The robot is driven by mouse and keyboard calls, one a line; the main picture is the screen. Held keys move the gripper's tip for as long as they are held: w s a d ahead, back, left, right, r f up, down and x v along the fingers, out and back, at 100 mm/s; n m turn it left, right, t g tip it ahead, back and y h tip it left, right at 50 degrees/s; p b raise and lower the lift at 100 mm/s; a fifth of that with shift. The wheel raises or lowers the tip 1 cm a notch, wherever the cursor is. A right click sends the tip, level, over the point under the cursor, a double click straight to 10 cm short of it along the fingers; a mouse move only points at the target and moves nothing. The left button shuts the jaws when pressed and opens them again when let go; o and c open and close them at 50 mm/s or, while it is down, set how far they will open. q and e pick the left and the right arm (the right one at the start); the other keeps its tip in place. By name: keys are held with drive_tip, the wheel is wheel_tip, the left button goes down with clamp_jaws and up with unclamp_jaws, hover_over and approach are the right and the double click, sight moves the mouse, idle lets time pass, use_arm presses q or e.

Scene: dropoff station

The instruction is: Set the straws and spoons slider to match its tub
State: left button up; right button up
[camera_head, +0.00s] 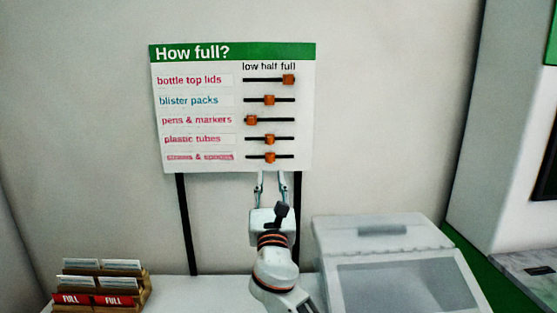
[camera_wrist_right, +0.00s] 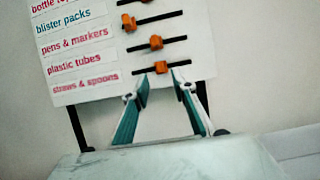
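The "How full?" board (camera_head: 240,164) stands upright with several orange sliders on black tracks. The straws and spoons slider (camera_head: 270,157), on the bottom row, sits near the middle of its track, under "half"; it also shows in the right wrist view (camera_wrist_right: 161,67). My right gripper (camera_head: 272,174) is just below that slider. In the right wrist view my right gripper (camera_wrist_right: 160,78) is open, one fingertip to each side below the slider, with nothing held. Whether the fingertips touch the board is unclear. My left gripper is out of view. I cannot identify the straws and spoons tub.
The plastic tubes slider (camera_head: 270,139) sits close above, at half. Pens and markers (camera_head: 251,120) is at low, blister packs (camera_head: 269,100) at half, bottle top lids (camera_head: 289,79) at full. A grey lidded box (camera_head: 375,243) stands right, a card rack (camera_head: 100,284) left.

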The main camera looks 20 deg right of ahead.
sight(270, 160)
drive_tip(key=shift+x, duration=3.9)
clamp_jaws()
